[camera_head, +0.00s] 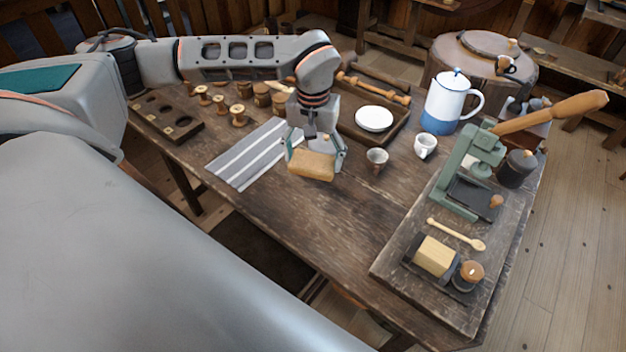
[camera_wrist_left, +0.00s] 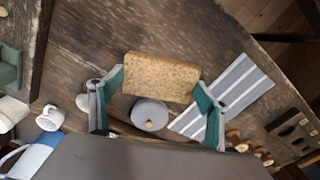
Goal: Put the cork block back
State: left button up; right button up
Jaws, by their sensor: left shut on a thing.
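The tan, speckled cork block (camera_head: 312,165) is held by my left gripper (camera_head: 314,151) above the middle of the table, between the striped cloth and a small grey-brown cup. In the left wrist view, the cork block (camera_wrist_left: 161,76) spans the space between the two green-padded fingers of the left gripper (camera_wrist_left: 158,92). The gripper is shut on it. I cannot tell exactly how far the block is above the wood. My right gripper is not in view.
A striped cloth (camera_head: 247,154), grey-brown cup (camera_head: 377,159) and white cup (camera_head: 425,146) are nearby. A green lever press (camera_head: 462,165) and pale block (camera_head: 435,256) stand on the right board. A grey round knobbed thing (camera_wrist_left: 149,113) lies below the gripper. The front-middle table is bare.

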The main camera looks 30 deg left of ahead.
aim_at(313, 161)
pick_arm(q)
jog(key=shift+f, duration=4.25)
jog(key=shift+f, duration=0.15)
jog(key=o, duration=1)
notch_tip(313, 161, up, 12)
jog(key=shift+r, duration=0.15)
jog(key=shift+s, duration=0.1)
